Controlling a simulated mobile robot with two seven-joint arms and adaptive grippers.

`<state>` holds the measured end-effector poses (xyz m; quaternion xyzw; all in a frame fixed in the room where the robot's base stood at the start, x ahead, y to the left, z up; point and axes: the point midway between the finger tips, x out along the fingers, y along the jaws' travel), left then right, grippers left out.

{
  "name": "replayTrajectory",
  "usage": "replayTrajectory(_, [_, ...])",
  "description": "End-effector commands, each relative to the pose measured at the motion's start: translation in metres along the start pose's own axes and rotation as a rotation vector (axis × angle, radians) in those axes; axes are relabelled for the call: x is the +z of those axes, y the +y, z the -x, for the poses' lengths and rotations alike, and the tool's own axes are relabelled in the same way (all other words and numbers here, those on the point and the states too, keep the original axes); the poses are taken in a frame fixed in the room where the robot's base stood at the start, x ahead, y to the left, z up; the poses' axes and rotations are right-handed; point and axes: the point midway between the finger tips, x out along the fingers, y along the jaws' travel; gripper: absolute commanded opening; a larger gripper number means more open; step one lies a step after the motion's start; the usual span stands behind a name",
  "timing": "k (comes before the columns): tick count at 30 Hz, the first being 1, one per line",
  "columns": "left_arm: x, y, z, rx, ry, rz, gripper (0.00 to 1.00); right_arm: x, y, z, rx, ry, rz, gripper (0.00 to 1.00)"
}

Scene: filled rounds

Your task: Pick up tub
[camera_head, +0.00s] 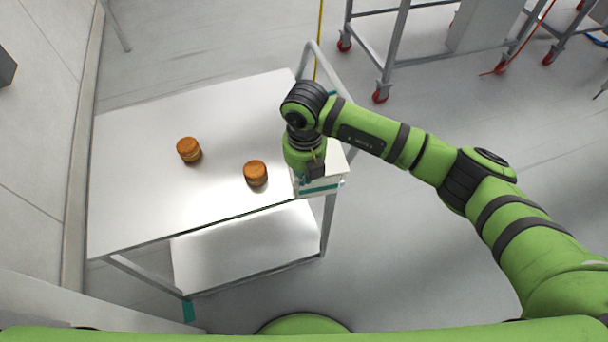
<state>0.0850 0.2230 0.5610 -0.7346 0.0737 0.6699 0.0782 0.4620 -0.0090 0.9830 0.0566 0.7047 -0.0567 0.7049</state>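A white tub (325,184) with a teal stripe stands at the near right corner of the white cart top (150,210). My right arm reaches in from the right, and its wrist hangs over the tub, covering its far left part. My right gripper (315,170) points down at the tub and shows only as a small dark shape. Its fingertips are hidden, so I cannot tell whether it is open or touching the tub. My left gripper is not in view.
Two brown filled rounds (188,149) (255,173) stand on the cart top, left of the tub. The left and far parts of the top are clear. A lower shelf (245,250) lies below. Wheeled metal frames (385,60) stand at the back right.

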Motion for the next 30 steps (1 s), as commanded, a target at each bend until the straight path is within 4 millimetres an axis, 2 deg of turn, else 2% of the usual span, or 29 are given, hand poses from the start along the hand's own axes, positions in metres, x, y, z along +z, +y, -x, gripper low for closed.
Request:
replayTrajectory(7, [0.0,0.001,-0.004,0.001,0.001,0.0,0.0,0.003,0.0,-0.002,0.0,-0.002,-0.001,0.0])
replayTrajectory(15, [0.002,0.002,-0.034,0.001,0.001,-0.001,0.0,0.031,0.0,-0.004,-0.001,-0.002,-0.001,0.0])
replayTrajectory(30, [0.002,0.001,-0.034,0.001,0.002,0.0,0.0,0.035,-0.001,0.0,0.0,0.0,0.0,0.0])
